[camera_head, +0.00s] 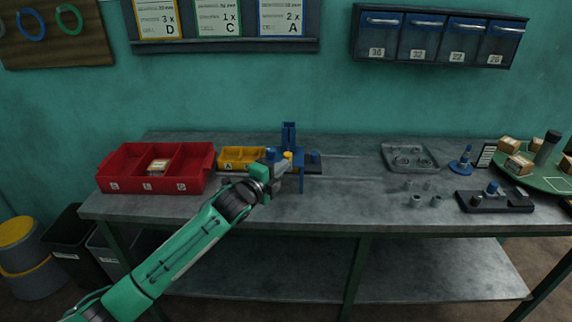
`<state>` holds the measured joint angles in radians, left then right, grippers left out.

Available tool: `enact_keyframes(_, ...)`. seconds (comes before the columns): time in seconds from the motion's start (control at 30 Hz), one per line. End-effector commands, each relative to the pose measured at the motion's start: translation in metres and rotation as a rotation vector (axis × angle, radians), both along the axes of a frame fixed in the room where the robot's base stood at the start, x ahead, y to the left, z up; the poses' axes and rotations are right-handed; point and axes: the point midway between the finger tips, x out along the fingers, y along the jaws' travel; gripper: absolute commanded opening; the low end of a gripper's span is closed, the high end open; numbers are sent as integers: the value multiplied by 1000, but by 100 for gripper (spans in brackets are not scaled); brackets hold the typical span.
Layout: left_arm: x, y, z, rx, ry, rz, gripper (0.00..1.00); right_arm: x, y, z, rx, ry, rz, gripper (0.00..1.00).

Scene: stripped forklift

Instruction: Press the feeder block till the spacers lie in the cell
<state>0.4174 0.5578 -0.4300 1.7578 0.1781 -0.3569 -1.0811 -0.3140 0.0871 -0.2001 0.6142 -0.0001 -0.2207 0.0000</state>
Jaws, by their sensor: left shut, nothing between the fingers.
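The blue feeder (289,133) stands upright on the bench, left of the middle, with a dark base reaching to its right. My left gripper (284,163) is shut and empty at the front of the feeder, and its wrist hides the feeder's lower part. I cannot tell whether it touches the feeder block. The yellow tray (235,154), marked A, lies just left of the feeder, and the gripper's arm covers part of its right end. I cannot make out the spacers in the feeder or the cell. My right gripper is not in view.
A red bin (196,179) with three compartments holds a small box. To the right are a grey tray (395,150), several small metal rings (416,201), a dark fixture (474,203) and a green round table (549,181). The bench middle right of the feeder is clear.

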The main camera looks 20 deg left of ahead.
Motion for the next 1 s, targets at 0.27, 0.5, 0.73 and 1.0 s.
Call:
enact_keyframes(0.27,-45,15,-3,3,0,-1,0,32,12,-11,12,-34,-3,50)
enact_keyframes(0.5,-65,21,-1,2,0,0,0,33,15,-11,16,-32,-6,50)
enact_keyframes(0.73,-68,22,0,1,0,0,0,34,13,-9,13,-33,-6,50)
enact_keyframes(1.0,-67,22,0,1,0,0,0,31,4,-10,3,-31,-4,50)
